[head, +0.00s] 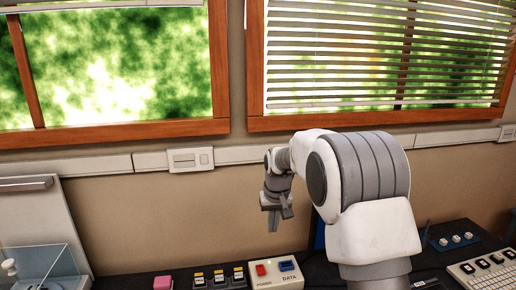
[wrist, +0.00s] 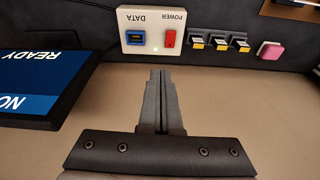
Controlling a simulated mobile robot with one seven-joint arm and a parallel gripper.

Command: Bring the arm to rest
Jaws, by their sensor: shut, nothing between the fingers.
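My gripper (head: 273,220) hangs at the end of my arm in the head view, above the back of the dark desk and in front of the tan wall. Its fingers point down. In the wrist view my gripper (wrist: 155,72) has its two fingers together with nothing between them. A white box (head: 275,274) with a red POWER switch and a blue DATA port stands below and close to the gripper. The same white box (wrist: 152,43) shows just beyond the fingertips in the wrist view, apart from them.
Several small yellow-marked switches (head: 219,277) and a pink block (head: 162,283) lie left of the box. A screen (wrist: 40,80) reading READY stands at the left in the wrist view. A clear case (head: 45,270) is at far left, a keypad (head: 490,270) at far right.

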